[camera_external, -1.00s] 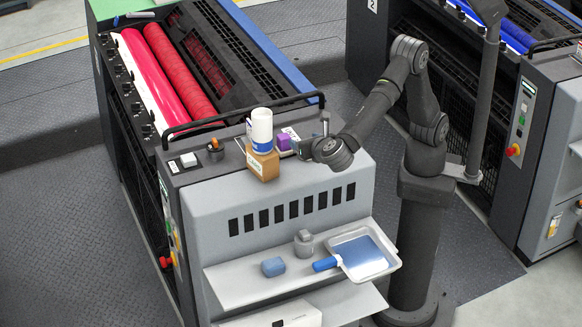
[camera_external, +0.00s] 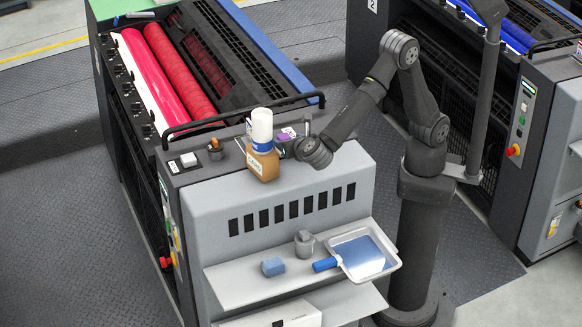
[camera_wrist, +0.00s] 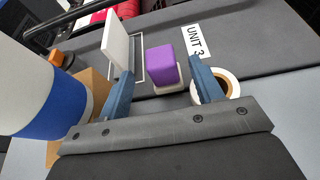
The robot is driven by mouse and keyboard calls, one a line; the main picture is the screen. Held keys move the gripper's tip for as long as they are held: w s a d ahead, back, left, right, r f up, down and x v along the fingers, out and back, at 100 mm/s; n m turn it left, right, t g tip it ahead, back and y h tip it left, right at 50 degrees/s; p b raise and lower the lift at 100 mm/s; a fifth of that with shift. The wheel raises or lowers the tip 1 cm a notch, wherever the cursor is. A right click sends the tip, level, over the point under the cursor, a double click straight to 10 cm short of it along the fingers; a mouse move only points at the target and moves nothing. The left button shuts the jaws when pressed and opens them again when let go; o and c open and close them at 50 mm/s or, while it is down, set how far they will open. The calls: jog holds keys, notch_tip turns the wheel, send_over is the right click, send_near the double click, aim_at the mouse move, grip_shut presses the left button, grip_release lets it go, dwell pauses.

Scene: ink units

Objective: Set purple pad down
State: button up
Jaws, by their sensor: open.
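The purple pad (camera_wrist: 161,64) is a small block on a pale base or plate, on the dark top of the machine. In the wrist view it lies between and slightly beyond the fingertips of my gripper (camera_wrist: 163,82), with gaps on both sides. My gripper is open and holds nothing. In the external view my gripper (camera_external: 284,147) is low over the machine top, just right of the bottle. Only a bit of the purple pad (camera_external: 289,132) shows there; the rest is hidden behind the gripper.
A white bottle with a blue band (camera_external: 261,127) and a brown block (camera_external: 263,165) stand close left of my gripper. A white upright plate (camera_wrist: 115,43) is near the left finger. A tape roll (camera_wrist: 230,80) is by the right finger. A black rail (camera_external: 240,115) runs behind.

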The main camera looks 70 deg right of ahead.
aim_at(284, 136)
jog(key=x, duration=0.5)
jog(key=c, duration=1.1)
jog(key=shift+c, duration=0.2)
jog(key=shift+r, duration=0.2)
